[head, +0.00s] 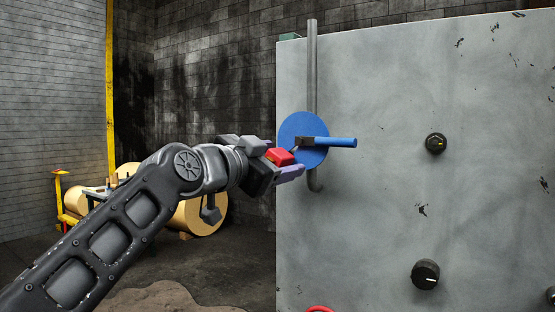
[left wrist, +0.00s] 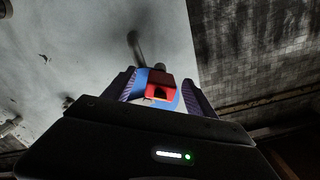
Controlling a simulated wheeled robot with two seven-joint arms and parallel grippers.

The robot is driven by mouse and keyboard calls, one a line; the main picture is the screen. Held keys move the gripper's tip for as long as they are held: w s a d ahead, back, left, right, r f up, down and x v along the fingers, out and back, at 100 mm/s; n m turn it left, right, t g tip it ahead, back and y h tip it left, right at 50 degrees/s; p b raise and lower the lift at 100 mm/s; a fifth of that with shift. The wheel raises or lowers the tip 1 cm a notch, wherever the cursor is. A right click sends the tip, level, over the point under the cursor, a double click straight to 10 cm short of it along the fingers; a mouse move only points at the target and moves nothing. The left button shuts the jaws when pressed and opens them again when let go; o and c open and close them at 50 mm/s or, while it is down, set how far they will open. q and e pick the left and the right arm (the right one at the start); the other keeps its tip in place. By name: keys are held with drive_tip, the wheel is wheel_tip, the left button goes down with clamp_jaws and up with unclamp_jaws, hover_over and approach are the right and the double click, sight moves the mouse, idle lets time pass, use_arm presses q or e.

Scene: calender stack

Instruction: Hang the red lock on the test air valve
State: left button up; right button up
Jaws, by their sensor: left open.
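The test air valve has a blue round plate (head: 300,125) with a blue lever (head: 338,142) pointing right, on a grey vertical pipe (head: 312,70). The red lock (head: 280,157) is just left of the plate's lower part. In the left wrist view the red lock (left wrist: 160,88) sits between my two fingers, with the blue plate (left wrist: 146,76) behind it. My left gripper (head: 279,160) is open around the lock, with gaps beside it in the wrist view. I cannot tell whether the shackle is on the valve. My right gripper is out of view.
A large grey panel (head: 380,220) fills the right side, with black knobs (head: 436,143) on its front. A red round part (head: 320,309) shows at the bottom edge. Yellowish rolls (head: 205,212) lie behind my left arm.

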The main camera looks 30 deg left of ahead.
sight(273, 160)
use_arm(q)
drive_tip(key=shift+s, duration=0.1)
idle(0.3)
drive_tip(key=shift+s+b, duration=1.15)
drive_tip(key=shift+s, duration=1.2)
drive_tip(key=shift+s+b, duration=0.3)
drive_tip(key=shift+s, duration=0.8)
